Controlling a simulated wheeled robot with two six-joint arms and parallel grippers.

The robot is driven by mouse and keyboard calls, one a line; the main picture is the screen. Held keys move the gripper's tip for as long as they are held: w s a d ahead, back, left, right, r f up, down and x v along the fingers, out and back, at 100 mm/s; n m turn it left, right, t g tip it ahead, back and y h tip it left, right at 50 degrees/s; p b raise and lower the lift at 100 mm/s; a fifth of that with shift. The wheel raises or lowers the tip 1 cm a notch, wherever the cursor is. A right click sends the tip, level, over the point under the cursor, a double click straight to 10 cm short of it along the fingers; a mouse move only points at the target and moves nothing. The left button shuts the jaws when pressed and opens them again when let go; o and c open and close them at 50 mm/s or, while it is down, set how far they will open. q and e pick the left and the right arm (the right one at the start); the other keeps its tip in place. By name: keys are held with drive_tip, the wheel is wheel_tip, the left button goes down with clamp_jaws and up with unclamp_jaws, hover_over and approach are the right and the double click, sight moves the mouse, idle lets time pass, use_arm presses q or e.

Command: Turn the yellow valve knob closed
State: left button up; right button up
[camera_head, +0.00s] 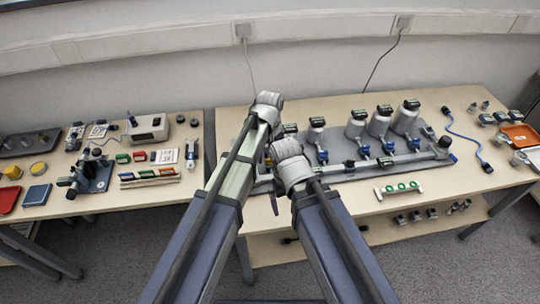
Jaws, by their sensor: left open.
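My left gripper (267,156) is open and mostly hidden between my two forearms, at the left end of the grey manifold plate (345,172). A small yellowish patch shows beside it, but I cannot tell if this is the yellow valve knob. I see no clear yellow knob elsewhere on the plate, and I cannot tell whether the gripper touches anything. My right wrist (291,166) is just right of the left gripper, and the right gripper is hidden. Blue valve handles (363,151) show along the pipe, below several grey canisters (378,122).
A blue cable (462,137) and an orange tray (520,132) lie on the right of the bench. A rack with green rings (398,189) stands near the front edge. A gap separates the tables.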

sight(270, 158)
use_arm(q)
drive_tip(key=shift+r, duration=0.1)
use_arm(e)
drive_tip(key=shift+r, duration=0.1)
use_arm(q)
wheel_tip(270, 158, up, 8)
drive_tip(key=p, duration=0.8)
use_arm(e)
wheel_tip(270, 158, up, 8)
use_arm(q)
drive_tip(key=shift+f, duration=0.3)
use_arm(e)
drive_tip(key=shift+f, duration=0.3)
use_arm(q)
wheel_tip(270, 158, down, 8)
drive_tip(key=b, duration=0.8)
drive_tip(key=shift+r, duration=0.15)
use_arm(e)
wheel_tip(270, 158, down, 8)
drive_tip(key=shift+r, duration=0.15)
use_arm(q)
drive_tip(key=shift+r, duration=0.1)
use_arm(e)
drive_tip(key=shift+r, duration=0.15)
